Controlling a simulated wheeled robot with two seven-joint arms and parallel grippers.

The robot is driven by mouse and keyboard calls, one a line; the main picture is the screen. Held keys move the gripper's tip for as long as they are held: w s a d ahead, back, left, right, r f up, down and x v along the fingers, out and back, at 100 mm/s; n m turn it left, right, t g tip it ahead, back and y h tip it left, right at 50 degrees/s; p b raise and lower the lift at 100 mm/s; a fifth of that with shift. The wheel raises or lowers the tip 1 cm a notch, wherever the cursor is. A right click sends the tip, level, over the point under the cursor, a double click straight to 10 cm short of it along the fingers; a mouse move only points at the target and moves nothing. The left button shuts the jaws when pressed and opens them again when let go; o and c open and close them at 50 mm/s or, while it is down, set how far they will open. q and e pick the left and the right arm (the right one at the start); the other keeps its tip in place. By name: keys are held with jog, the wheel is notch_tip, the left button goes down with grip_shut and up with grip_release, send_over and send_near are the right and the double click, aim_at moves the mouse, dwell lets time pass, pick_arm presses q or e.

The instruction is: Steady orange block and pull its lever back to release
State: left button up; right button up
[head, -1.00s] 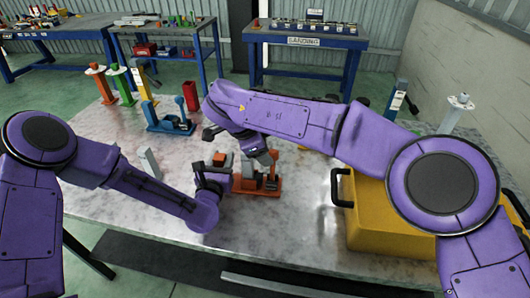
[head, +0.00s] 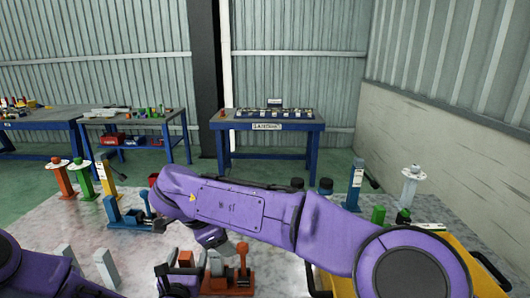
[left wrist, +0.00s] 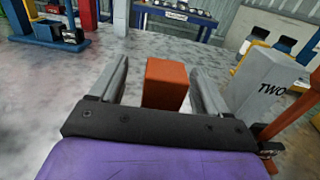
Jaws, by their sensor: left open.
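The orange block (left wrist: 167,84) stands between the two grey fingers of my left gripper (left wrist: 158,88) in the left wrist view. The fingers are open, with a gap visible on each side of the block. In the head view my left gripper (head: 180,274) is at the orange block (head: 186,258), low in the picture. The orange base with its upright lever (head: 242,262) stands just right of it, and the lever also shows at the right edge of the left wrist view (left wrist: 287,118). My right gripper (head: 212,238) hangs close above, largely hidden by its own arm.
A grey block marked TWO (left wrist: 262,85) stands right of the left gripper. A blue clamp (head: 130,214) and coloured posts (head: 82,178) stand at the left of the tabletop. A yellow case (head: 462,258) takes up the right side.

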pick_arm(q)
jog(key=s+b, duration=0.1)
jog(key=s, duration=0.7)
jog(key=shift+d, duration=0.15)
jog(key=shift+o, duration=0.3)
jog(key=o, duration=0.4)
notch_tip(320, 180, up, 10)
